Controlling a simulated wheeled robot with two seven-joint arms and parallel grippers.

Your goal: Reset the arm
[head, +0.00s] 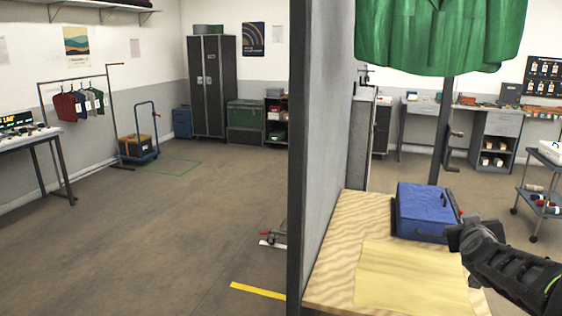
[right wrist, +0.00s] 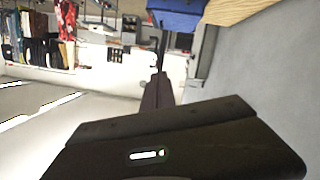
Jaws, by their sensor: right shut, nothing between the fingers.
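My right arm comes in from the lower right in the head view. Its gripper (head: 462,232) is beside the front right corner of a blue case (head: 424,208) and looks shut and empty; I cannot tell whether it touches the case. In the right wrist view the shut gripper (right wrist: 160,78) points away from the camera, with nothing held. The blue case also shows at the top of that view (right wrist: 176,12). My left gripper is not in view.
The case stands on a wooden table (head: 340,225) with a yellow sheet (head: 408,275) in front of it. A grey partition (head: 325,120) rises left of the table. A green garment (head: 440,35) hangs above. A cart (head: 540,195) stands at the right. Open floor (head: 150,240) lies left.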

